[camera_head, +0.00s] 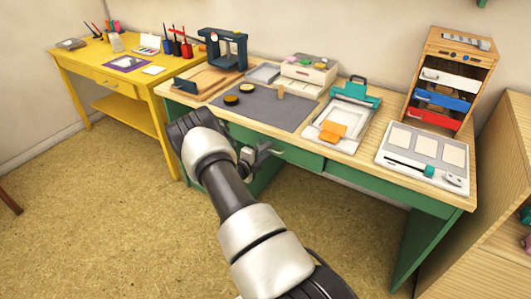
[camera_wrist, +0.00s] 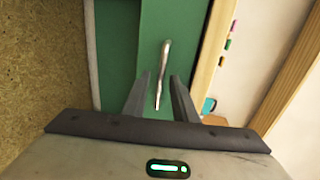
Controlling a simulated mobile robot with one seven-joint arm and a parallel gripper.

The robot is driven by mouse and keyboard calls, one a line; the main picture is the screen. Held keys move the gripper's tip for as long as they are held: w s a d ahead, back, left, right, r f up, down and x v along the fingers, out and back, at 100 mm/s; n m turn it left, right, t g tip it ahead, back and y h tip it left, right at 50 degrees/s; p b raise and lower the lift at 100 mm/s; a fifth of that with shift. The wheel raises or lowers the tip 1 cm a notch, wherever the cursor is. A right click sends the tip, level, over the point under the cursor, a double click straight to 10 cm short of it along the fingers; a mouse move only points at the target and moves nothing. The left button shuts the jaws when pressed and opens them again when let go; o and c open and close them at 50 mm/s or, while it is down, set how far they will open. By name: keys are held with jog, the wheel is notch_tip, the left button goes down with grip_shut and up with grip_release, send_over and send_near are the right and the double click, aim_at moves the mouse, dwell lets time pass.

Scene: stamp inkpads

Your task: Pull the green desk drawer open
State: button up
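The green desk (camera_head: 425,247) has a light wooden top and a green drawer (camera_head: 303,158) under its front edge. The drawer front looks about flush with the desk; the gripper hides part of it. Its silver bar handle (camera_wrist: 165,52) shows in the wrist view, running lengthwise between my two fingers. My gripper (camera_wrist: 160,76) is open, with one finger on each side of the handle and a visible gap to each. In the head view my gripper (camera_head: 262,154) is in front of the drawer at handle height. I cannot tell how deep the handle sits between the fingers.
The desktop carries a grey mat (camera_head: 262,108) with inkpads, a clipboard (camera_head: 341,118), a small drawer cabinet (camera_head: 446,80) and a tray (camera_head: 424,157). A yellow desk (camera_head: 133,83) stands at left, a wooden cabinet (camera_head: 498,200) at right. The floor in front is clear.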

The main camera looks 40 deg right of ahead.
grip_shut()
dwell(1.4)
